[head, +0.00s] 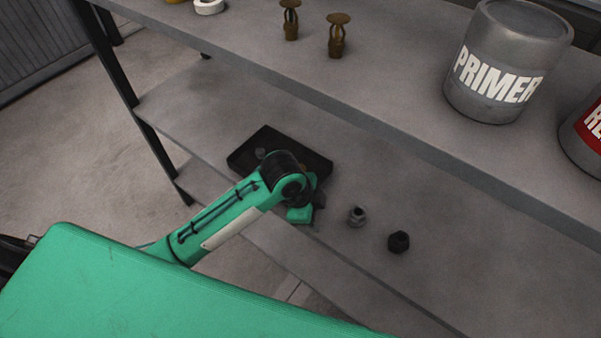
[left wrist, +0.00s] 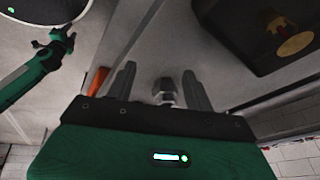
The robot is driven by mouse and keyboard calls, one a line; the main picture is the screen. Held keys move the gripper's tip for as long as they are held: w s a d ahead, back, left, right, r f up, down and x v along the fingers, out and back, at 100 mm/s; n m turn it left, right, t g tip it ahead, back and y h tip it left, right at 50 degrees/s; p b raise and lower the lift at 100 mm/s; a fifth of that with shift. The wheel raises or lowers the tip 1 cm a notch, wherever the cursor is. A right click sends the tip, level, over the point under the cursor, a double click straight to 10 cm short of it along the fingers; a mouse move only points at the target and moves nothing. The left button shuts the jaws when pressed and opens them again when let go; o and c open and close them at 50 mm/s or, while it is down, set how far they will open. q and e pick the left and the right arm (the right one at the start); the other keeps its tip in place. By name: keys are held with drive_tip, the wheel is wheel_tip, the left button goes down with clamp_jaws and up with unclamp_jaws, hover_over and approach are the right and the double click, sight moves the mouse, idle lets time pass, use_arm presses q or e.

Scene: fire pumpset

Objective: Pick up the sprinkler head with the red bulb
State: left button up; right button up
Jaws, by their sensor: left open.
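Two brass sprinkler heads, a left one (head: 291,20) and a right one (head: 337,36), stand upright on the upper shelf in the head view. I cannot make out their bulb colours. My left gripper (head: 312,208) is low over the lower shelf, by the front of a black tray (head: 240,160), and partly hidden by its wrist. In the left wrist view the left gripper (left wrist: 159,88) is open, with a grey hex fitting (left wrist: 165,92) showing between its fingers; contact is unclear.
On the lower shelf (head: 480,250), a grey fitting (head: 356,216) and a black fitting (head: 399,242) lie right of the tray. A primer can (head: 510,60) and a red-labelled can (head: 585,135) stand on the upper shelf (head: 400,75), which overhangs the lower one.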

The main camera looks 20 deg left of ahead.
use_arm(q)
drive_tip(key=w+a+r+m+g+y, duration=0.1)
drive_tip(key=w+a+r+m+y, duration=0.1)
drive_tip(key=w+a+r+m, duration=0.3)
drive_tip(key=w+a+r+m+g+y, duration=0.1)
drive_tip(key=w+a+r+m+y, duration=0.1)
drive_tip(key=w+a+r+m, duration=0.45)
drive_tip(key=d+f, duration=0.1)
drive_tip(key=f, duration=0.2)
drive_tip(key=w+f+n, duration=0.1)
drive_tip(key=f, duration=0.2)
drive_tip(key=d+f+n, duration=0.1)
drive_tip(key=f, duration=0.2)
drive_tip(key=shift+w+d+f, duration=0.15)
drive_tip(key=shift+d+f, duration=0.05)
drive_tip(key=shift+d, duration=0.15)
drive_tip(key=f, duration=0.2)
drive_tip(key=d+f, duration=0.1)
drive_tip(key=f, duration=0.1)
drive_tip(key=shift+s+f+p, duration=0.2)
drive_tip(key=shift+f+p, duration=0.1)
drive_tip(key=shift+f, duration=0.45)
drive_tip(key=c, duration=1)
